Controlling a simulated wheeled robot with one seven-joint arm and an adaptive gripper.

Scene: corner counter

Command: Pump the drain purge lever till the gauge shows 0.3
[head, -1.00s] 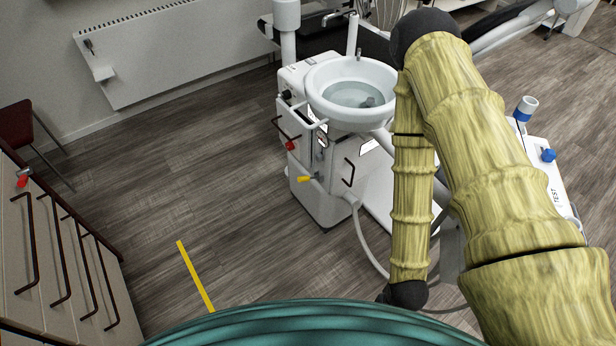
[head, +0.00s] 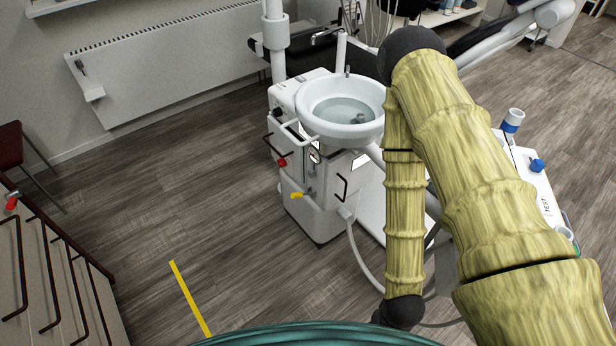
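A white dental unit (head: 318,219) with a round basin (head: 312,92) stands in the middle of the head view. On its front is a small round gauge (head: 314,155), too small to read. Left of the gauge is a red knob (head: 282,162) by a dark bar handle. Below is a yellow-ended lever (head: 297,195) on a metal fitting. I cannot tell which of these is the drain purge lever. My arm, in yellow segments, stands to the right of the unit and covers part of it. My gripper is not in view.
Drawers with dark handles (head: 22,262) stand at the left edge, with a red-handled valve (head: 12,200) on top. A yellow floor strip (head: 190,298) lies before the unit. A white hose (head: 362,258) hangs at its right. The floor left of the unit is clear.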

